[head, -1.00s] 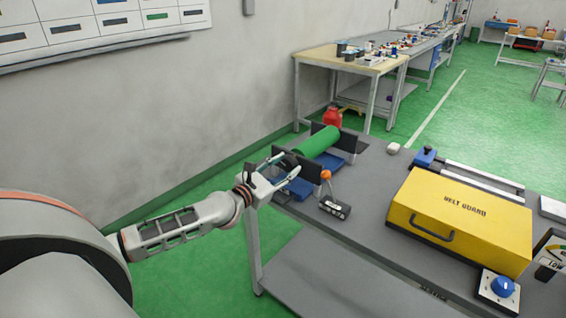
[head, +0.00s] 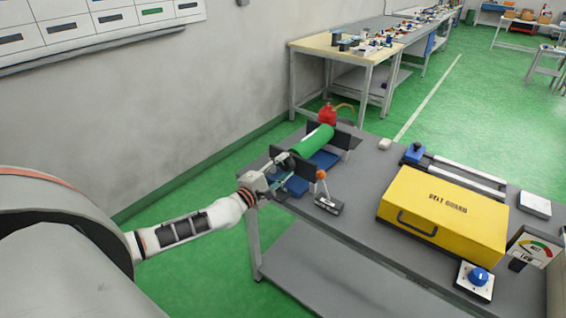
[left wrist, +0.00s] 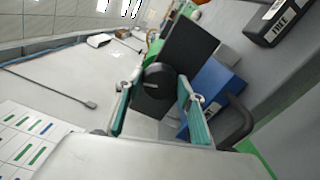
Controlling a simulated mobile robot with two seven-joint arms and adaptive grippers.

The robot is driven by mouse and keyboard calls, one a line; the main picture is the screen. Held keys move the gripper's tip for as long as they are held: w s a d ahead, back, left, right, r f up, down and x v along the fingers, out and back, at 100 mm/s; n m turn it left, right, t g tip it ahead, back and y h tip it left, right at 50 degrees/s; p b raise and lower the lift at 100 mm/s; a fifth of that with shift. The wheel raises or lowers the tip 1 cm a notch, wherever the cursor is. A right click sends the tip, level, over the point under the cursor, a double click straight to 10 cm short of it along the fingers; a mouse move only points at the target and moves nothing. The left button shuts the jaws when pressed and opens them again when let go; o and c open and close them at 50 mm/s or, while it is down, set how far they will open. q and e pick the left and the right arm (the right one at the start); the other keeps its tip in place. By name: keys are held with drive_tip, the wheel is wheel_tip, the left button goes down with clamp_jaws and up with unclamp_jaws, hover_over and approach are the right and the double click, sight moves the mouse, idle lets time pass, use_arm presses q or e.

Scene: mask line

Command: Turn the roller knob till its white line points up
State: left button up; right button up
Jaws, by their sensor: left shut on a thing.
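The green roller (head: 314,141) lies between upright black plates above a blue base (head: 297,185) on the grey table. The dark roller knob (left wrist: 158,78) is at its near end in the left wrist view. A faint pale line shows on the knob's face, tilted across it; its exact direction is hard to read. My left gripper (head: 275,172) is at this near end, and its two teal-padded fingers (left wrist: 157,95) stand on either side of the knob, shut on it. In the head view the fingers mostly hide the knob. My right gripper is not in view.
A small black box with an orange-topped lever (head: 328,204) stands close right of the roller. A yellow belt guard (head: 445,215), a blue dial (head: 478,277) and a gauge (head: 532,250) are farther right. A red can (head: 327,114) is behind the roller; the wall is left.

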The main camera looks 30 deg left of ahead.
use_arm(q)
drive_tip(key=shift+d+m, duration=0.1)
drive_tip(key=shift+m, duration=0.3)
drive_tip(key=shift+m+p, duration=0.7)
drive_tip(key=shift+m, duration=0.2)
drive_tip(key=shift+f+m, duration=0.1)
drive_tip(key=shift+m, duration=0.3)
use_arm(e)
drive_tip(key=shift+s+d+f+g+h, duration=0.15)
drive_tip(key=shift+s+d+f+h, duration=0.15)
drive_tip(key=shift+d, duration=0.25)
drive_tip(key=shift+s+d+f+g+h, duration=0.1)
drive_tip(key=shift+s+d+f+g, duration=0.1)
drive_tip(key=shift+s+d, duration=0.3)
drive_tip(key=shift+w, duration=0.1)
use_arm(q)
drive_tip(key=o, duration=1.1)
